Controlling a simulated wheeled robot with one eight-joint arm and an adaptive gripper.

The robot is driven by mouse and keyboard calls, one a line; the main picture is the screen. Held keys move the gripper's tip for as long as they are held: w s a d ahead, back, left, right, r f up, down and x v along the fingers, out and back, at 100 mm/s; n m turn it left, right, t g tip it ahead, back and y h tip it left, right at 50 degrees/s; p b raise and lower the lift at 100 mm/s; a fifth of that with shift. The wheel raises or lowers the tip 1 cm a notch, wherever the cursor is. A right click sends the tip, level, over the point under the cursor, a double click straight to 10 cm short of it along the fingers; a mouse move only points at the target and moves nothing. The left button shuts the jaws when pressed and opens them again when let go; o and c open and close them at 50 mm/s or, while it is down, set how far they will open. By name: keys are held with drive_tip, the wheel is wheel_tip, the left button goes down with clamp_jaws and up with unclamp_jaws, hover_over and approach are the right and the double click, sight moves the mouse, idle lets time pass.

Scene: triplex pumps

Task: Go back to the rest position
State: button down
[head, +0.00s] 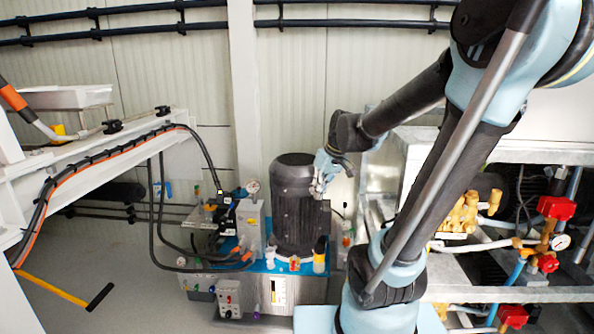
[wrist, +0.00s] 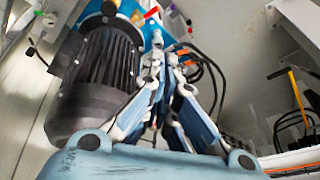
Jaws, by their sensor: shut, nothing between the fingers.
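My gripper (head: 317,187) is at the end of my raised, bent arm, in front of the upper right side of a black ribbed motor (head: 292,205). I cannot tell whether it touches the motor. In the wrist view my gripper (wrist: 163,62) has its fingertips close together, shut with nothing held. The same motor (wrist: 97,85) fills the left of that view, beside the fingers.
The motor stands on a blue-topped unit (head: 283,266) with small bottles and a control box (head: 229,298). Pipes with red valves (head: 556,208) and a metal frame (head: 500,290) stand at right. A white beam (head: 90,160) with hoses runs at left. Floor (head: 130,265) shows at lower left.

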drive_tip(key=s+d+f+m+h, duration=0.1)
drive_tip(key=s+d+f+m, duration=0.1)
drive_tip(key=s, duration=0.4)
drive_tip(key=s+d+f+m+h, duration=0.1)
drive_tip(key=s+d+f+m, duration=0.1)
drive_tip(key=s+d, duration=0.4)
drive_tip(key=s+d+f+m+h, duration=0.1)
drive_tip(key=s+d+f, duration=0.3)
drive_tip(key=s, duration=0.2)
drive_tip(key=shift+f+m+g, duration=0.3)
drive_tip(key=shift+m, duration=0.1)
drive_tip(key=shift+w+d, duration=0.1)
drive_tip(key=shift+w, duration=0.05)
drive_tip(key=shift+w+f, duration=0.2)
drive_tip(key=shift+w, duration=0.1)
drive_tip(key=c, duration=2.3)
unclamp_jaws()
